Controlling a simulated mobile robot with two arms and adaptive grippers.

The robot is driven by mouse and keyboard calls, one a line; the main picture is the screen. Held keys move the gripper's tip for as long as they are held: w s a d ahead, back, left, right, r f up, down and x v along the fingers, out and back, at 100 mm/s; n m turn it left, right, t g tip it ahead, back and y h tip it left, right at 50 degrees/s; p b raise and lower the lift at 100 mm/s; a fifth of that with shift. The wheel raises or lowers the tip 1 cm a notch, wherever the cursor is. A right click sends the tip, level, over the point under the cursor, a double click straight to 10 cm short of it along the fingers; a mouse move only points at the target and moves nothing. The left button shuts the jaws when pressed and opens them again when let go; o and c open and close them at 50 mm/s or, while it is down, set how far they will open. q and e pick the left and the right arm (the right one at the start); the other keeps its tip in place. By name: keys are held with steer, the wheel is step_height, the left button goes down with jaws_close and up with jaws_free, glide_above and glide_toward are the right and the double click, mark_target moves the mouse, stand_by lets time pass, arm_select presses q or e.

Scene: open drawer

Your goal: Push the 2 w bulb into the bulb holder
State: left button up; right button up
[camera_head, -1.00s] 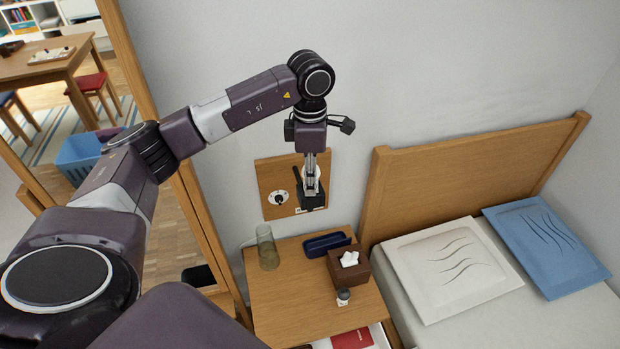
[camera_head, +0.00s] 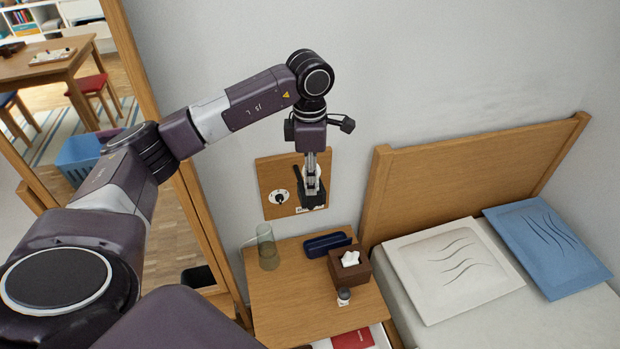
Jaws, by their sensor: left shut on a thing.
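A wooden panel (camera_head: 268,178) is on the wall above the nightstand. It carries a round white dial with a black knob (camera_head: 280,197) at its left. My left gripper (camera_head: 311,196) points down in front of the panel's right half. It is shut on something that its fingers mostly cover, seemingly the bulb. A pale rounded part shows behind the fingers, but I cannot tell what it is. The bulb holder is hidden behind the gripper, so I cannot tell whether the bulb touches it. My right gripper is not in view.
Below, the nightstand (camera_head: 285,312) holds a glass (camera_head: 267,248), a dark blue case (camera_head: 326,244), a brown tissue box (camera_head: 350,268) and a small dark labelled object (camera_head: 344,296). Its open drawer shows a red item (camera_head: 352,340). A bed headboard (camera_head: 460,185) stands to the right.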

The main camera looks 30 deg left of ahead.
arm_select(q)
steer(key=o, duration=0.9)
steer(key=shift+s+d+f, duration=0.2)
steer(key=shift+s+f, duration=0.2)
steer(key=shift+f, duration=0.35)
steer(key=shift+o, duration=0.8)
steer(key=shift+w+a+f, duration=0.1)
steer(key=shift+w, duration=0.15)
step_height(320, 180, up, 12)
steer(key=shift+w+r, duration=0.1)
steer(key=shift+r, duration=0.15)
